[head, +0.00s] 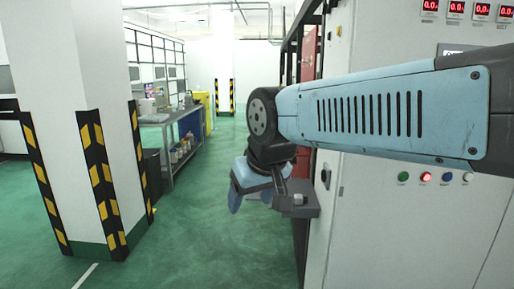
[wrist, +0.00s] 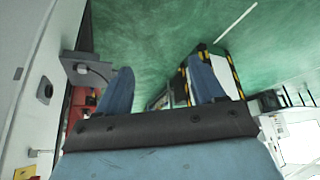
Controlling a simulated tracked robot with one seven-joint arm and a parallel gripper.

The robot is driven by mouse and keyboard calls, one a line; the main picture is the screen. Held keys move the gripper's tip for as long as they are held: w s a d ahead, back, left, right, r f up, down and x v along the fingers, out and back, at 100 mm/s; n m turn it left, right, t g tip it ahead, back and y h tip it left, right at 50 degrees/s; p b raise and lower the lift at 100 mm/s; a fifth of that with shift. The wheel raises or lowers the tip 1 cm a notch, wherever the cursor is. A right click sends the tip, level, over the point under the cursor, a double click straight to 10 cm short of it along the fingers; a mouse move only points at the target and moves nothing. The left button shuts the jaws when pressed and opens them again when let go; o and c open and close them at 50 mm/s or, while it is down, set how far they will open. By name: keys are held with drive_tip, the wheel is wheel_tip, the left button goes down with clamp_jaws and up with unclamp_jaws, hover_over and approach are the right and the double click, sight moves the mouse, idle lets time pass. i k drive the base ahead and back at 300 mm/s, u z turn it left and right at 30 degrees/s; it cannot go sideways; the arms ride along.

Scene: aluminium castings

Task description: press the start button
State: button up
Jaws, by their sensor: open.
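A row of small buttons sits on the light grey cabinet front (head: 400,225) at the right of the head view. From left to right they are a green button (head: 403,176), a lit red button (head: 426,177), a blue button (head: 446,177) and a white button (head: 467,177). Their labels are too small to read, so I cannot tell which is marked start. My gripper (head: 250,197) is left of the cabinet front, well apart from the buttons, pointing down. In the wrist view my gripper (wrist: 161,66) has its two blue fingers spread, with nothing between them.
A grey bracket (head: 300,200) juts from the cabinet side close by my gripper; it also shows in the wrist view (wrist: 85,66). A white pillar (head: 70,70) with black-yellow guards stands left. A workbench (head: 185,120) is behind. Green floor between is clear.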

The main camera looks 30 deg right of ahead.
sight(404, 177)
drive_tip(key=u, duration=0.9)
drive_tip(key=i, duration=0.1)
drive_tip(key=z, duration=3.05)
drive_tip(key=i, duration=0.4)
drive_tip(key=u, duration=0.2)
drive_tip(key=k, duration=0.4)
drive_tip(key=z, duration=0.2)
